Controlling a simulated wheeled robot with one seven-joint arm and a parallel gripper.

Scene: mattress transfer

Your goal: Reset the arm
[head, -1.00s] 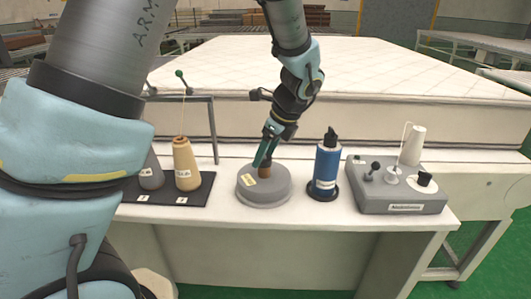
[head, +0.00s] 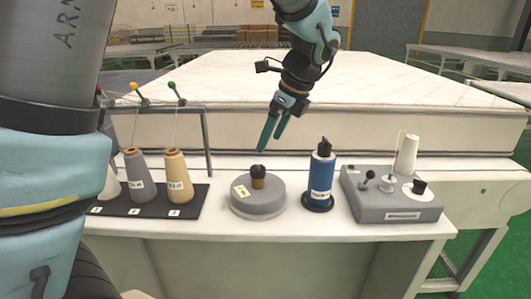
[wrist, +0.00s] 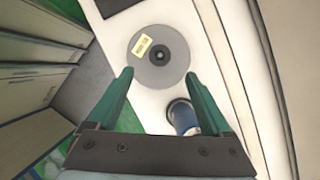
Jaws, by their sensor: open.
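My gripper (head: 273,135) is open and empty, raised above the back of the work table. Its two green fingers are spread apart, and they also show in the wrist view (wrist: 160,90). Below it on the table is a round grey base (head: 258,205) with a yellow label and a brown and black knob (head: 258,177) upright at its middle. The gripper is apart from the knob. In the wrist view the grey base (wrist: 150,75) lies beyond the fingertips.
A blue bottle (head: 321,178) stands right of the base, then a grey control box (head: 390,206) with a white spool. Thread cones (head: 178,177) stand on a dark tray at left, under a wire frame (head: 208,140). A white mattress (head: 250,85) lies behind.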

